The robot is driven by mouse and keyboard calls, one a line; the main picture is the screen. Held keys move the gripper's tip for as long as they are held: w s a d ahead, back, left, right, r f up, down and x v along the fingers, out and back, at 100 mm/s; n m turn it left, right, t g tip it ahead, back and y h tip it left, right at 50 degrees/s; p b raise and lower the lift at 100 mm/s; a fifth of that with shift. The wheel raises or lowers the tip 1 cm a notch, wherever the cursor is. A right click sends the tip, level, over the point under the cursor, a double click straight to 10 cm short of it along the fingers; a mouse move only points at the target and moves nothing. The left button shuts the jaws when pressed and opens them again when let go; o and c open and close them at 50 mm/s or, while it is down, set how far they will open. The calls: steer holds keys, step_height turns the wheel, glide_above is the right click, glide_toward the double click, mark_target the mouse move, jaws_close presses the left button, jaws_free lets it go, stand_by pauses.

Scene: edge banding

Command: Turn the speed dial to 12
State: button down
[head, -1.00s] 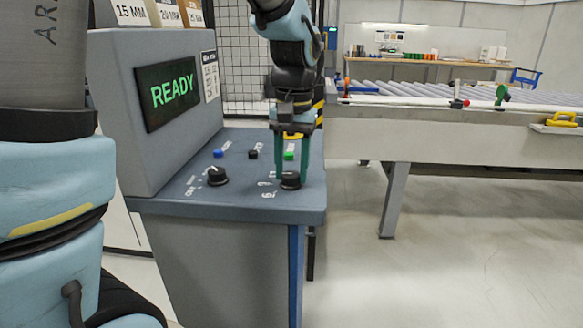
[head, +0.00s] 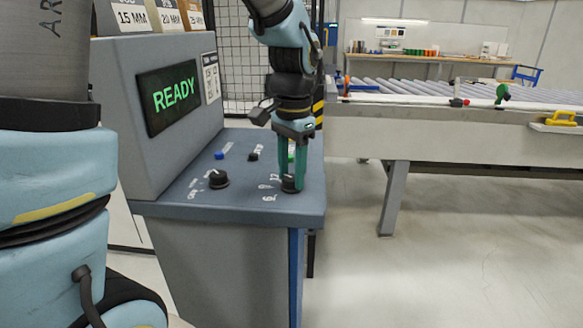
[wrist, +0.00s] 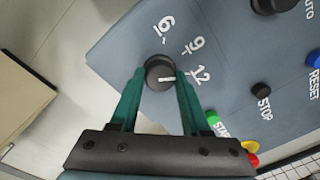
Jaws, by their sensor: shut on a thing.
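The speed dial (head: 291,187) is a round black knob near the front right corner of the console top. It also shows in the wrist view (wrist: 158,70), with the labels 6 (wrist: 166,25), 9 (wrist: 196,43) and 12 (wrist: 202,73) around it. Its white pointer (wrist: 167,79) points right, roughly toward the 12 mark. My gripper (head: 292,180) reaches down from above, its green fingers shut on the dial from opposite sides. In the wrist view the fingertips (wrist: 159,73) flank the knob. The fingers hide part of the dial in the head view.
A second black knob (head: 218,179) stands left on the console top (head: 240,206). The blue reset button (head: 219,154), black stop button (head: 253,156) and green start button (wrist: 212,117) are behind the dial. The screen (head: 168,95) reads READY. A roller conveyor (head: 440,125) stands at right.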

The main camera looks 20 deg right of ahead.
mark_target(293, 178)
steer(key=shift+m+p, duration=0.3)
steer(key=shift+m, duration=0.8)
steer(key=shift+c, duration=1.8)
jaws_free()
steer(key=shift+r, duration=0.1)
step_height(293, 178, up, 11)
steer(key=b, duration=0.1)
steer(key=shift+s+f, duration=0.15)
steer(key=shift+f, duration=0.05)
